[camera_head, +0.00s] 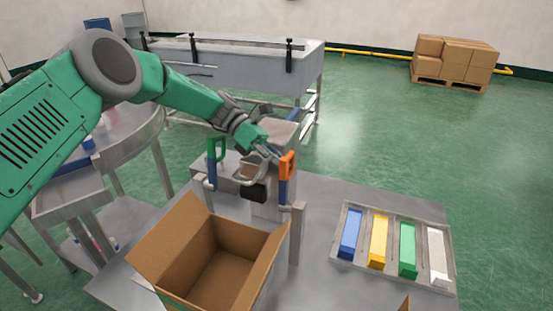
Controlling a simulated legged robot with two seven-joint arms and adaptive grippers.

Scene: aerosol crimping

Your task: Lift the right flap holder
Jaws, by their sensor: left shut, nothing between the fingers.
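Two upright handles stand on the machine behind the open cardboard box (222,262). The right flap holder seems to be the one with the orange handle (287,165) on a blue stem. The other has a green handle (217,149) and stands to its left. My left gripper (273,153) reaches in from the upper left and is shut and empty. Its tips are close beside the orange handle, on its left. I cannot tell whether they touch it. The box's flaps spread outward and its inside is empty. My right gripper is not in view.
A grey tray (344,207) with blue, yellow, green and white blocks lies at the right of the metal table (325,190). A round metal table (130,148) stands at the left. A metal basin (235,65) and stacked cartons (455,58) are farther back.

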